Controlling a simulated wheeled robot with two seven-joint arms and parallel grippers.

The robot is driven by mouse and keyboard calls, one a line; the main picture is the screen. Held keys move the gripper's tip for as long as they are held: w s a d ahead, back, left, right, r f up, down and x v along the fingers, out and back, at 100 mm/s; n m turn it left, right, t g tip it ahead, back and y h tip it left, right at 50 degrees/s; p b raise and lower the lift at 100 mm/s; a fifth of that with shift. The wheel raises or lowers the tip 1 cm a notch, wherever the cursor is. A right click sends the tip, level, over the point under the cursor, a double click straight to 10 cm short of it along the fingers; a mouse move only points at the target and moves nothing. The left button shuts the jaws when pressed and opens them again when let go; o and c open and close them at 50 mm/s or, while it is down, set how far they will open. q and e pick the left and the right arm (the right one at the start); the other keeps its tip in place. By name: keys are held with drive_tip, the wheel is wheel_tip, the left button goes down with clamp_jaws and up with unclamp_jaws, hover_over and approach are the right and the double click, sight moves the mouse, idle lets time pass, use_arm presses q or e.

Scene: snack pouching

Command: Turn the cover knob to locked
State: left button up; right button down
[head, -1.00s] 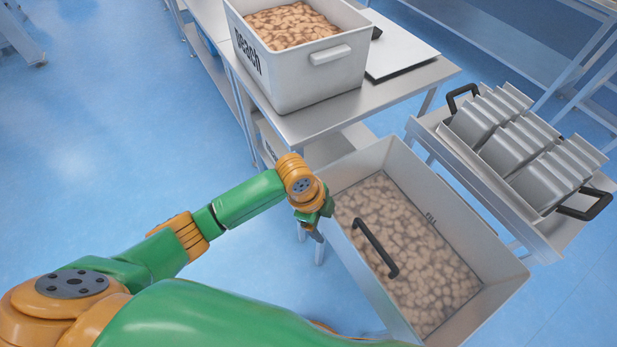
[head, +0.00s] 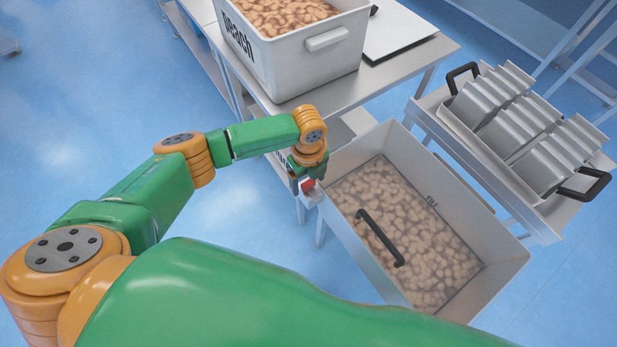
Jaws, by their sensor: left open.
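A large grey bin (head: 455,185) holds brown snack pieces under what looks like a clear cover with a black bar handle (head: 379,237). A small red part (head: 308,185), which looks like the cover knob, shows at the bin's left outer edge. My left gripper (head: 303,187) is right at this red part and partly hides it. Its jaws are open, but I cannot tell whether they touch or straddle the knob. The knob's turned position cannot be read. My right gripper is not in view.
A white "peach" crate (head: 285,75) full of brown snacks stands on a steel table (head: 395,80) behind the bin, beside a flat white board (head: 400,30). Blue floor is clear at left.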

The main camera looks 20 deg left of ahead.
use_arm(q)
drive_tip(key=shift+a, duration=0.1)
drive_tip(key=shift+c, duration=0.4)
clamp_jaws()
drive_tip(key=shift+r+n+p, duration=0.2)
drive_tip(key=shift+n+p, duration=0.7)
drive_tip(key=shift+n, duration=0.3)
drive_tip(key=shift+n+p, duration=0.55)
drive_tip(key=shift+n, duration=0.25)
drive_tip(key=n+p, duration=0.2)
drive_tip(key=n, duration=0.3)
drive_tip(key=shift+n+p, duration=0.3)
drive_tip(key=n+p, duration=0.1)
drive_tip(key=n, duration=0.3)
drive_tip(key=shift+f, duration=0.1)
drive_tip(key=shift+w+n+p, duration=0.1)
drive_tip(key=shift+n+p, duration=0.35)
drive_tip(key=shift+n, duration=1.65)
